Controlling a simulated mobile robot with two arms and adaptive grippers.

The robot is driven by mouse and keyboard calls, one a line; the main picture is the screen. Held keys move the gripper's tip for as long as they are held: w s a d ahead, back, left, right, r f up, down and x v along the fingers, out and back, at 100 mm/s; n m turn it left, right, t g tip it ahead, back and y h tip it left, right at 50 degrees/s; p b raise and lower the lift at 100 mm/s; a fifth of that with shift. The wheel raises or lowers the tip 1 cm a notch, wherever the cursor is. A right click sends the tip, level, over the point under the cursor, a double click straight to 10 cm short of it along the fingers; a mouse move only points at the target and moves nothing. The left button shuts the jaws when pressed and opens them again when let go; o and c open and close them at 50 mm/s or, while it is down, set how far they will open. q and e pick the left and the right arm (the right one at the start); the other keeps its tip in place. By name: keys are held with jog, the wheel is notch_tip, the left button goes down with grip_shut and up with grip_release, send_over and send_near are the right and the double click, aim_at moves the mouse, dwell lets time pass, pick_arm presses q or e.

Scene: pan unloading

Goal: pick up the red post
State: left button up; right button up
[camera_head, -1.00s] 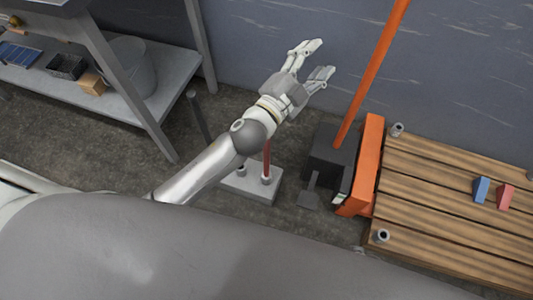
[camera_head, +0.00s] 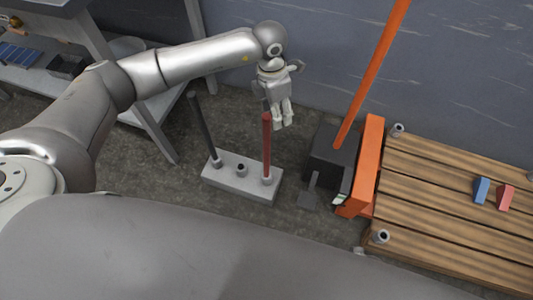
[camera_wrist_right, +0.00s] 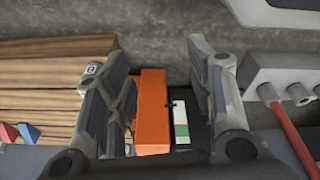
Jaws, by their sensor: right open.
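The red post (camera_head: 266,145) stands upright in the right socket of a grey block (camera_head: 230,188) on the floor. In the right wrist view the red post (camera_wrist_right: 292,135) is at the lower right, outside the fingers. My right gripper (camera_head: 283,122) is near the post's upper end, just right of it in the head view; whether they touch is unclear. In the right wrist view the gripper (camera_wrist_right: 165,95) is open and empty, with orange and black equipment beyond its fingers. My left gripper is not in view.
A dark post (camera_head: 202,125) stands in the block's left socket; the middle socket is empty. An orange pole (camera_head: 370,75) rises from a black base (camera_head: 325,155). A wooden pallet (camera_head: 440,250) carries two wedges. A shelf (camera_head: 160,105) stands left.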

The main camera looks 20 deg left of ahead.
aim_at(267, 127)
pick_arm(q)
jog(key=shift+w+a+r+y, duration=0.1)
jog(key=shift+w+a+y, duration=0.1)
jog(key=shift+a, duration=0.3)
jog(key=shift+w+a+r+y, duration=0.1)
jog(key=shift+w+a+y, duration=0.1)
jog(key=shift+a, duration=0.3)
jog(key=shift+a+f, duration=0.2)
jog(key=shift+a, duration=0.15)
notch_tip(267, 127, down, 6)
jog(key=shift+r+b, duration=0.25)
jog(key=shift+b, duration=0.1)
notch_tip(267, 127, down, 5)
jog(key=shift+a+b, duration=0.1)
jog(key=shift+b, duration=0.2)
pick_arm(e)
jog(key=r, duration=0.1)
jog(key=w+r, duration=0.2)
jog(key=r, duration=0.1)
jog(key=shift+a, duration=0.1)
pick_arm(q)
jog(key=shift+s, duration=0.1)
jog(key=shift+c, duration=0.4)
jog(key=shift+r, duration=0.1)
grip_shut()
